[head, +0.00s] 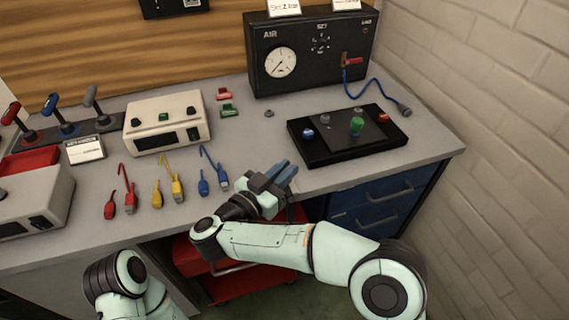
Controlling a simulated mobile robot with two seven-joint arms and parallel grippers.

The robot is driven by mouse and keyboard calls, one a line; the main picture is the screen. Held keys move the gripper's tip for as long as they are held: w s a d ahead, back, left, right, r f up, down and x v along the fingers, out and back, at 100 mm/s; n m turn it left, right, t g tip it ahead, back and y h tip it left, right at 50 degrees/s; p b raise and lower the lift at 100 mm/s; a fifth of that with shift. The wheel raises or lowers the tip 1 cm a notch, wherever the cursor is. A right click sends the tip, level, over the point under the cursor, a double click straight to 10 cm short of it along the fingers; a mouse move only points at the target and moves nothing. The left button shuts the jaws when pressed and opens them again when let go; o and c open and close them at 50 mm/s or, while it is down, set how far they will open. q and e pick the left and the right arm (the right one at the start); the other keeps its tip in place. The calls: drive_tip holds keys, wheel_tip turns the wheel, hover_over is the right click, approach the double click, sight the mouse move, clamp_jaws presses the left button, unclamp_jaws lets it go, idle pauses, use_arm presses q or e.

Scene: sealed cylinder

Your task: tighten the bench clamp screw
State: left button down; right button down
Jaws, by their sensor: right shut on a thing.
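My right arm reaches in from the lower right, and its gripper (268,186) is at the front edge of the bench (232,126). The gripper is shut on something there. A blue and dark grey piece (284,172) shows just past the gripper at the bench edge. It looks like part of the bench clamp, but the gripper and wrist cover most of it. The clamp screw itself is hidden, so I cannot tell its angle. Part of my left arm shows at the bottom left; its gripper is out of view.
Red cables (125,190), yellow cables (172,182) and blue cables (210,172) lie left of the gripper. A black tray (310,153) with knobs is to the right. A black gauge box (310,55) stands behind. A red cart (235,285) is under the bench.

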use_arm(q)
drive_tip(key=shift+s+d+r, duration=0.2)
drive_tip(key=shift+s+r, duration=0.25)
drive_tip(key=shift+r, duration=0.05)
use_arm(e)
drive_tip(key=shift+s+a+r+m+h, duration=0.1)
drive_tip(key=shift+r+m+h, duration=0.35)
drive_tip(key=shift+r, duration=0.35)
drive_tip(key=c, duration=1.1)
unclamp_jaws()
use_arm(q)
drive_tip(key=shift+s, duration=0.1)
use_arm(e)
drive_tip(key=shift+s+f, duration=0.1)
drive_tip(key=shift+f, duration=0.05)
drive_tip(key=shift+f, duration=0.15)
use_arm(q)
drive_tip(key=shift+a+p, duration=0.1)
drive_tip(key=shift+p, duration=0.2)
